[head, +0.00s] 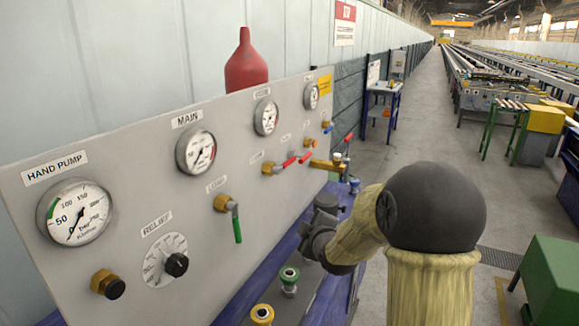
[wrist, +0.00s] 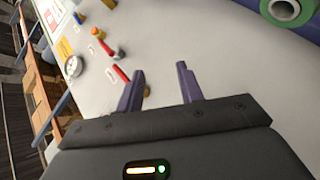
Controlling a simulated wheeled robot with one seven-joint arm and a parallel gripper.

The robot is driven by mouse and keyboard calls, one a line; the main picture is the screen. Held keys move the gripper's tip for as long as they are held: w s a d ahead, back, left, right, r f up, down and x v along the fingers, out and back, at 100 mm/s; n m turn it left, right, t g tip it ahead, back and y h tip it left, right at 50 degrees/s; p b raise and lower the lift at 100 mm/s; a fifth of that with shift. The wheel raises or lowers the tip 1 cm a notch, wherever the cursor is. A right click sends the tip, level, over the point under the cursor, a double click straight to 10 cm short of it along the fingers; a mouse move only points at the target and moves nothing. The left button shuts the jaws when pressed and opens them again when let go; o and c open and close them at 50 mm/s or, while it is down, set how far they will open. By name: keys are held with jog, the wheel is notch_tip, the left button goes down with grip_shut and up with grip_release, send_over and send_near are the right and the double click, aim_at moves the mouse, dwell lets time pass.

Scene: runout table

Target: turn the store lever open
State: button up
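The grey panel (head: 120,240) carries several lever valves. A green-handled lever (head: 237,225) hangs down from a brass fitting, near the middle. A red lever (head: 284,164) and a second red lever (head: 305,157) slant to the right of it. The small labels above them are too small to read, so I cannot tell which is the store lever. Red levers also show in the wrist view, one at the left of my fingers (wrist: 121,74). My gripper (wrist: 159,80) is open and empty, apart from the levers. In the head view the gripper's fingers are not clear.
A red bottle (head: 246,65) stands behind the panel. Gauges, such as the main gauge (head: 196,152), and a relief dial (head: 165,259) are on the panel.

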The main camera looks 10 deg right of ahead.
aim_at(289, 162)
jog(key=w+d+r+n+t+y, duration=0.1)
jog(key=w+r+n+t, duration=0.4)
jog(key=w, duration=0.1)
jog(key=shift+r+b, duration=0.25)
jog(key=shift+b, duration=0.15)
jog(key=shift+d, duration=0.1)
jog(key=shift+y, duration=0.3)
jog(key=w+p, duration=0.2)
jog(key=w, duration=0.3)
jog(key=w+a+r+p, duration=0.1)
jog(key=w+p, duration=0.1)
jog(key=w, duration=0.4)
jog(key=w+a+r+p, duration=0.1)
jog(key=w+p, duration=0.1)
jog(key=w, duration=0.4)
jog(key=shift+a+r, duration=0.25)
jog(key=shift+f, duration=0.1)
grip_shut()
